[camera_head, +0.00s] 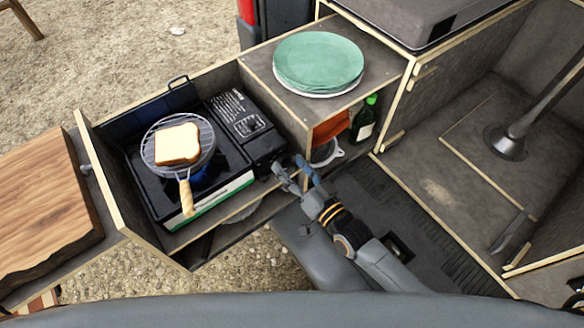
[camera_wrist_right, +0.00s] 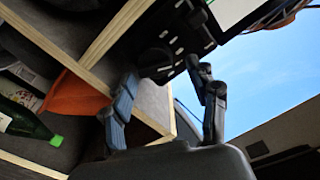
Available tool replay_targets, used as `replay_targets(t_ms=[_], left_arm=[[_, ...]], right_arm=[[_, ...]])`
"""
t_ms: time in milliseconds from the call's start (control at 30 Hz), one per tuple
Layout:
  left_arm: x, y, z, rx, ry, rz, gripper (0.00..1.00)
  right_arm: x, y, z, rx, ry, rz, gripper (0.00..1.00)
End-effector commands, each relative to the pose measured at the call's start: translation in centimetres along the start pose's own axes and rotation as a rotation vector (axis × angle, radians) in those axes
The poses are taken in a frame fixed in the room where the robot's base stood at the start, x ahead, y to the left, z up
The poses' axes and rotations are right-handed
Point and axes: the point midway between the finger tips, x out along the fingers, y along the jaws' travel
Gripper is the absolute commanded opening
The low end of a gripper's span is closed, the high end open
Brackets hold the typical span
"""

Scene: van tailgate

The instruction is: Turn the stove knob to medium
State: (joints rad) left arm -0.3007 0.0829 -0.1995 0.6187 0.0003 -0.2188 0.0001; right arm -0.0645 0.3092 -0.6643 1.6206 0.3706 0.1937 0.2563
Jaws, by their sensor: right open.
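The portable gas stove (camera_head: 232,157) stands in the pulled-out drawer, its dark control side facing my right arm. A small blue flame shows under the wire toasting rack (camera_head: 184,174), which holds a slice of bread (camera_head: 178,144). The stove knob (camera_wrist_right: 155,59) shows as a dark round shape on the black panel in the right wrist view; its setting cannot be read. My right gripper (camera_head: 291,170) is open at the stove's right end. In the wrist view its fingers (camera_wrist_right: 164,72) spread to either side below the knob; contact cannot be told. My left gripper is not in view.
Green plates (camera_head: 318,62) sit on the shelf above a cubby holding an orange cloth (camera_head: 331,128) and a green bottle (camera_head: 364,119). Wooden shelf edges lie close around my right gripper. A wooden board (camera_head: 45,200) is at the left.

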Motion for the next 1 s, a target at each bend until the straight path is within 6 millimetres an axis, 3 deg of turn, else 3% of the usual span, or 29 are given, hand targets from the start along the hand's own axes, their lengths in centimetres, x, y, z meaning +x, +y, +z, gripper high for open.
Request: replay_targets(t_ms=[300, 500, 1000], left_arm=[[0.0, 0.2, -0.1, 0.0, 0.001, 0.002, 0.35], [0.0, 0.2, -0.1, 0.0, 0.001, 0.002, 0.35], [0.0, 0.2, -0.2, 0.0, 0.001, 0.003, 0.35]], right_arm=[[0.0, -2.5, -5.4, 0.001, 0.004, -0.002, 0.59], [0.0, -3.5, -7.8, 0.0, 0.002, -0.002, 0.59], [0.0, -3.8, -8.5, 0.0, -0.001, 0.0, 0.59]])
